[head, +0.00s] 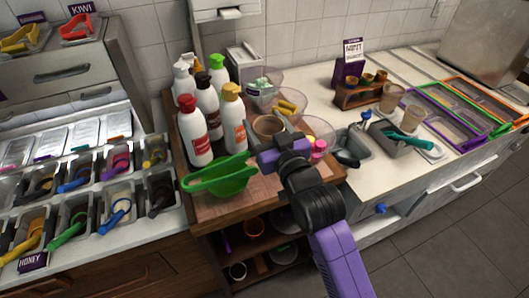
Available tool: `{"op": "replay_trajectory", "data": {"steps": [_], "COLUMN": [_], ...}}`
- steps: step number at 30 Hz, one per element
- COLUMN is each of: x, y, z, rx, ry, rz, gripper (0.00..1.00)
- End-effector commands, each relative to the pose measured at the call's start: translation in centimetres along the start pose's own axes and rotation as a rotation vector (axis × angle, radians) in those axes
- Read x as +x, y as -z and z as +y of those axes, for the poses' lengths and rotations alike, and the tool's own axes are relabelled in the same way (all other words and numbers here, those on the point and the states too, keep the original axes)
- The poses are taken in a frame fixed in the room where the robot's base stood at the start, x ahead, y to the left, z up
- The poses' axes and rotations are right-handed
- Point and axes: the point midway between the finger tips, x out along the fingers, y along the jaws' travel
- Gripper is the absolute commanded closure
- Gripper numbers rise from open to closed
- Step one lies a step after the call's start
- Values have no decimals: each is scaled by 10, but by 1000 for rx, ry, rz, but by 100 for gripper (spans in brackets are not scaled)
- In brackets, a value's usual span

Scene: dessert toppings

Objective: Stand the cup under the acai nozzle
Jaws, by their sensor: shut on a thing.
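My gripper (268,143) is over the wooden board and shut on a brownish cup (268,125), which looks roughly upright. My gripper and purple arm hide part of the cup and of what lies behind it. Whether the cup touches the board is hard to tell. A white housing (227,10) on the wall at the top is cut off by the frame; I cannot make out an acai nozzle on it. The cup is apart from this housing, below and to its right.
Several sauce bottles (207,108) and a green scoop (220,176) crowd the wooden board (195,206). Clear bowls (291,103) stand behind the cup. Topping bins (73,176) fill the left. Two clear cups (392,95) stand on the right counter, near a sink (353,140).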

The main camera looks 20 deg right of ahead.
Motion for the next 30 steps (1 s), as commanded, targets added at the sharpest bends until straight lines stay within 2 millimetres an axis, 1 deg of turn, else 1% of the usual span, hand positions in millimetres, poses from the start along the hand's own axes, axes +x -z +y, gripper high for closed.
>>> {"op": "replay_trajectory", "data": {"steps": [1,3,6,9,14,18,22,30], "x": [-1,0,-1,0,0,0,0,0], "y": [-14,-29,-46,-57,-68,-88,-98,-99], "z": [-1,-1,-2,-2,-3,-4,-4,-5], "rx": [0,0,1,1,1,0,0,1], "ry": [0,0,0,0,0,0,0,0], "rz": [-7,-5,-3,-1,-2,-3,0,2], "gripper": [77,77,77,77,77,77,77,77]}}
